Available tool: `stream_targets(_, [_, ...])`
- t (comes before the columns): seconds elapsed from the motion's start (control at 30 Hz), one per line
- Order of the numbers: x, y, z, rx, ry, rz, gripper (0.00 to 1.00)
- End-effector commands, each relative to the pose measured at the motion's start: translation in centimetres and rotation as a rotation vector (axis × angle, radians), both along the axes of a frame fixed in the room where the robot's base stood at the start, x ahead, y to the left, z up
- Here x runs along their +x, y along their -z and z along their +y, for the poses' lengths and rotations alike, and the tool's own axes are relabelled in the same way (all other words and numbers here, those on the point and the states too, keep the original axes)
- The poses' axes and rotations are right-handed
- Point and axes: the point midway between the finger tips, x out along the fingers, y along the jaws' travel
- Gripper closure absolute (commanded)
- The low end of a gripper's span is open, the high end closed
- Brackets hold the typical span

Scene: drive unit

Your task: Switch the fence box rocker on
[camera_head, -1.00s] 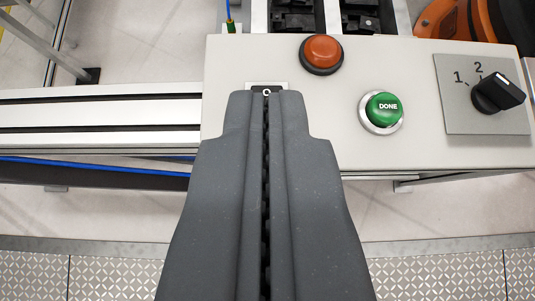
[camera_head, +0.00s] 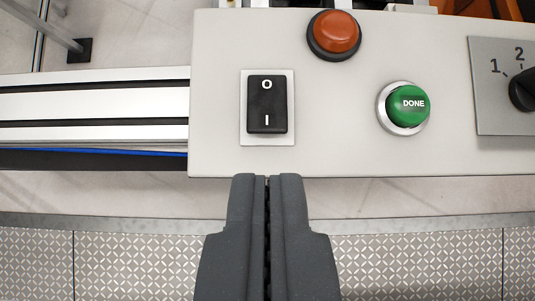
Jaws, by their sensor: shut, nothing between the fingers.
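The fence box (camera_head: 330,140) is a light grey panel across the upper right of the view. Its rocker (camera_head: 267,112) is black, set in a white plate on the left part of the panel, with O at the top and I at the bottom. Which half is pressed in, I cannot tell for sure. My gripper (camera_head: 267,177) is shut and empty. Its tips show just below the rocker in the picture, by the panel's lower edge, and the rocker is in full view.
A metal rail (camera_head: 95,104) runs left of the box. The floor below is patterned metal plate.

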Motion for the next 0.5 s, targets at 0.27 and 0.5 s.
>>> stream_targets(0.27, [2.4, 3.3, 0.0, -0.001, -0.001, 0.003, 1.00])
stream_targets(0.5, [5.1, 7.0, 0.0, -0.001, -0.001, 0.005, 1.00])
